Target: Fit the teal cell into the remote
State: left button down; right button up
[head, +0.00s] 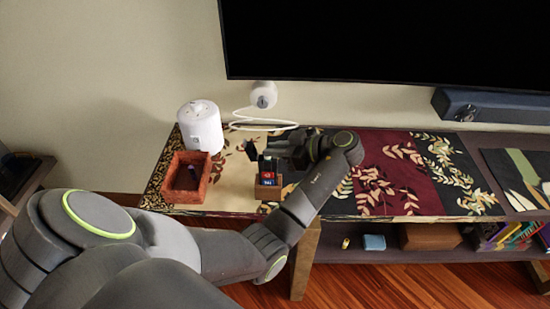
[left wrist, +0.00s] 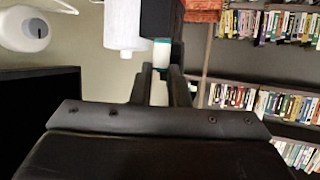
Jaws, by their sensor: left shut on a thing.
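My left gripper (head: 276,154) is over the cabinet top at the end of my bent arm. In the left wrist view its fingers (left wrist: 163,75) are shut on the teal cell (left wrist: 161,54), a small cylinder with a teal band and a pale end. A dark block (left wrist: 161,17), perhaps the remote, is right beyond the cell; I cannot tell whether they touch. In the head view a brown block (head: 267,191) with small red and blue pieces (head: 268,176) is just below the gripper, probably at the remote. The gripper partly hides this spot. My right gripper is not in view.
A rough orange-red tray (head: 168,194) with a dark item inside stands left of the gripper. A white cylindrical device (head: 201,128) stands behind it, with a white camera-like device (head: 263,95) and cable nearby. A television (head: 390,40) hangs above. The runner right of my arm is clear.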

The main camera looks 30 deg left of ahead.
pick_arm(q)
jog(key=shift+f, duration=0.85)
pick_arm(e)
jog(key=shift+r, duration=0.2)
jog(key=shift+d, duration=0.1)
pick_arm(q)
jog(key=shift+f, duration=0.2)
jog(key=c, duration=1.4)
grip_release()
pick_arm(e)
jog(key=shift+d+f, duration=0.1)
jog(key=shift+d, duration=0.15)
pick_arm(q)
jog(key=shift+r, duration=0.15)
